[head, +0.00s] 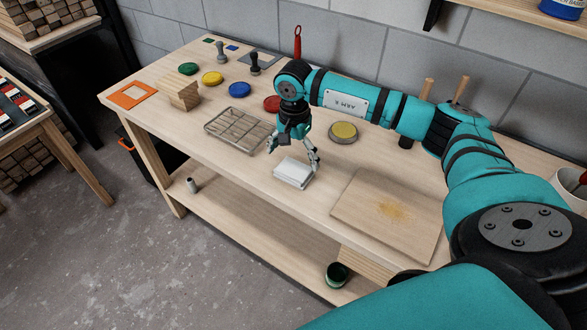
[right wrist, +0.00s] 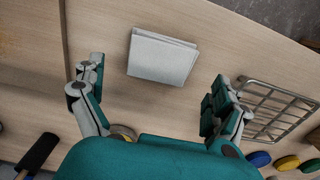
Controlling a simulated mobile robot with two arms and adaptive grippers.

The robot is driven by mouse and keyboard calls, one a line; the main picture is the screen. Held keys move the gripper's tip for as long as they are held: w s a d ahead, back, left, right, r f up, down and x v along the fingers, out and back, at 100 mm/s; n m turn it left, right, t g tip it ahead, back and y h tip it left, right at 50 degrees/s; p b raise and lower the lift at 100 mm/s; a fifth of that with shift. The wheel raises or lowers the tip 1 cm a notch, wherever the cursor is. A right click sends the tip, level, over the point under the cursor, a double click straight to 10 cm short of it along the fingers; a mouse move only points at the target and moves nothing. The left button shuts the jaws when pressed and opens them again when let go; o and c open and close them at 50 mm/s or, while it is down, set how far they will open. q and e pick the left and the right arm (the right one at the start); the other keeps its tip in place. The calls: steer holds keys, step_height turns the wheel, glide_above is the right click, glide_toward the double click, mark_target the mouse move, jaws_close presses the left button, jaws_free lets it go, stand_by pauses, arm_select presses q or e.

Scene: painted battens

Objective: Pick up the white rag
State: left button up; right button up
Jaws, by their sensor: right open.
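The white rag (head: 293,173) is a folded, flat block lying on the wooden workbench (head: 240,175) near its front edge. It also shows in the right wrist view (right wrist: 162,58), beyond and between the fingertips. My right gripper (head: 295,154) hangs over the bench just behind the rag, pointing down. In the right wrist view its two fingers (right wrist: 158,82) are wide apart with nothing between them. The gripper does not appear to touch the rag. My left gripper is not in view.
A wire rack (head: 238,130) lies left of the rag, and a wooden board (head: 390,213) lies to its right. A yellow-topped tin (head: 343,132) and a red lid (head: 272,103) stand behind. Bare bench surrounds the rag at the front left.

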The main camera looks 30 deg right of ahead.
mark_target(294, 169)
step_height(294, 169, down, 4)
steer(key=shift+w+r+p, duration=0.1)
steer(key=shift+p, duration=0.9)
steer(key=shift+f, duration=0.5)
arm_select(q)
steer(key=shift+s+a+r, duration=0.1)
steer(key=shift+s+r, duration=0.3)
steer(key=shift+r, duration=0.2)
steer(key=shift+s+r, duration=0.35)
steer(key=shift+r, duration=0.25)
arm_select(e)
steer(key=c, duration=0.9)
